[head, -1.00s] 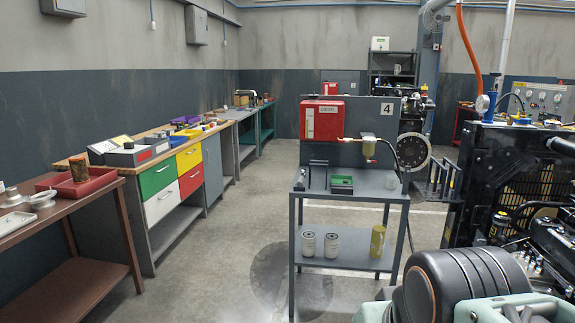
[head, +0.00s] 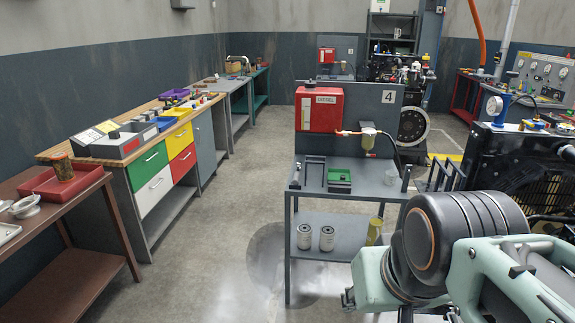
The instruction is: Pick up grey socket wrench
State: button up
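I cannot make out a grey socket wrench in the head view. Small items lie on the wooden-topped workbench (head: 140,137) at the left and on the grey stand (head: 300,180) in the middle, too small to name with certainty. My own arm, black and pale green, fills the lower right corner and hides part of the stand's right side. My gripper's fingers do not show.
A brown table (head: 75,217) with a red tray (head: 60,181) stands at the near left. The stand bears a red diesel tank (head: 319,109) and two white filters (head: 327,238) below. A black engine (head: 520,165) is at the right. The floor between the benches and the stand is clear.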

aim_at(296, 178)
jog(key=i+j+z, duration=0.1)
jog(key=i, duration=1.1)
